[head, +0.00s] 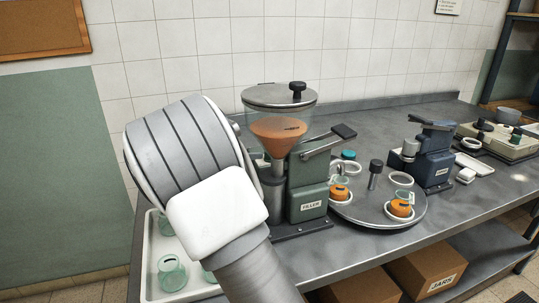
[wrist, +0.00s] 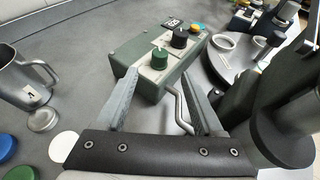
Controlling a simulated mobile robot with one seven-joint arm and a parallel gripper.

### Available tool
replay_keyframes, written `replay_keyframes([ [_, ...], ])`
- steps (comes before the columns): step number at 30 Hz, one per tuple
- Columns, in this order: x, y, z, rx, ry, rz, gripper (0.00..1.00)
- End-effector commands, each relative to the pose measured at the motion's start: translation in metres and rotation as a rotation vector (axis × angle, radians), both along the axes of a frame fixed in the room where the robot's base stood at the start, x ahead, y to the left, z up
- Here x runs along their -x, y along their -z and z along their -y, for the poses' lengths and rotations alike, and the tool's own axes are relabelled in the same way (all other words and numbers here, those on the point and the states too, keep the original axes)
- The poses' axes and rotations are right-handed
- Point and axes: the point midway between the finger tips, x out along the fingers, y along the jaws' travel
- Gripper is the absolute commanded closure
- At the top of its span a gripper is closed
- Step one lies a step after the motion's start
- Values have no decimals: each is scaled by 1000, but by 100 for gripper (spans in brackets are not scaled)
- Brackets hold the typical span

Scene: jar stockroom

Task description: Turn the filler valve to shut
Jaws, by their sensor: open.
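The filler (head: 307,185) stands on the bench in the head view, with an orange-filled clear hopper (head: 280,128) on top. A grey lever (head: 322,146) with a dark end grip sticks out to the right at its upper body. I cannot tell for certain whether it is the valve, or its setting. My gripper is hidden behind my arm in the head view. In the wrist view my gripper (wrist: 160,97) is open, its two fingers apart. A bent metal rod (wrist: 179,108) shows between the fingers; I cannot tell whether they touch it.
A grey-green box (wrist: 152,72) with green and black knobs lies beyond the fingers. A metal jug (wrist: 22,78) stands at left. The turntable (head: 375,215) carries jars with orange contents. A blue machine (head: 433,160) stands to its right. A white tray (head: 150,240) holds green jars.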

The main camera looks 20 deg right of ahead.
Motion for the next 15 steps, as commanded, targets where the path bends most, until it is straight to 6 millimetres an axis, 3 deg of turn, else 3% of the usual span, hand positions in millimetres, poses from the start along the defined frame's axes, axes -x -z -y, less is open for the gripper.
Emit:
replay_keyframes([
  [6, -25, 22, 40, 1, 4, 0, 31],
  [15, -52, 41, 79, 0, 2, 0, 31],
])
